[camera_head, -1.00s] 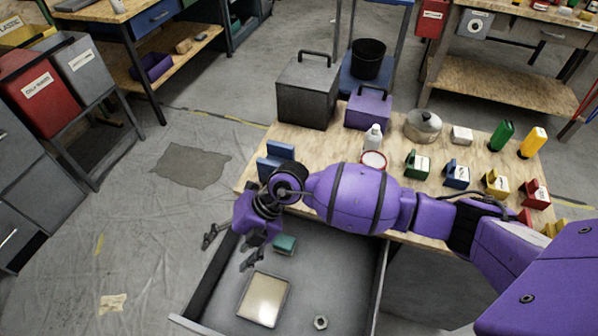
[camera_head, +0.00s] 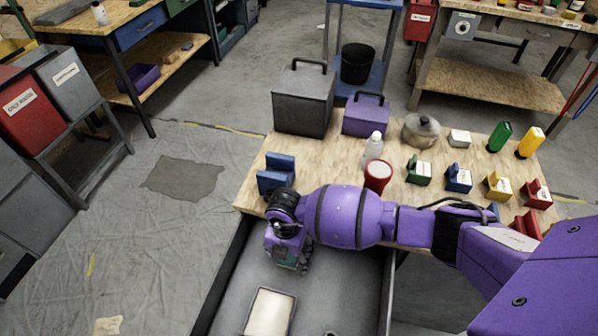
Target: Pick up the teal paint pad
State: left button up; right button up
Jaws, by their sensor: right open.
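The teal paint pad (camera_head: 287,263) lies in the open grey drawer near its back end, just under the workbench edge. Only a small part of it shows, as my right gripper covers most of it. My purple right arm comes in from the right, and the right gripper (camera_head: 291,266) points down at the pad. It is open, with its fingers close around or just above the pad. I cannot tell whether they touch it. My left gripper is not in view.
A pale rectangular block (camera_head: 269,312) lies in the drawer (camera_head: 228,297) in front of the pad. The workbench (camera_head: 247,197) behind holds blue blocks (camera_head: 276,174), a white bottle (camera_head: 374,146), a red-rimmed can (camera_head: 378,176) and a dark grey box (camera_head: 303,101).

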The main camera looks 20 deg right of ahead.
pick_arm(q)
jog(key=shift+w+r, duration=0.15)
pick_arm(e)
jog(key=shift+w+a+f, duration=0.15)
jog(key=shift+w, duration=0.05)
jog(key=c, duration=1)
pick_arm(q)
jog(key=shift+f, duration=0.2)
pick_arm(e)
jog(key=shift+c, duration=1.2)
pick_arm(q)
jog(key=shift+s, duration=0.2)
pick_arm(e)
jog(key=shift+r, duration=0.65)
jog(key=r, duration=0.2)
jog(key=shift+s+r+p, duration=0.25)
jog(key=shift+r+p, duration=0.1)
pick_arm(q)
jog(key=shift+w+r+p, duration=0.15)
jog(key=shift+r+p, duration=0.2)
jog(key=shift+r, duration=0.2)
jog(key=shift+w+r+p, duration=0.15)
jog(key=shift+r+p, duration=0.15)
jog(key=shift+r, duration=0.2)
pick_arm(e)
jog(key=s+d+r, duration=0.2)
jog(key=s+r, duration=0.7)
jog(key=s, duration=0.4)
jog(key=shift+s+d, duration=0.2)
jog(key=shift+s, duration=0.15)
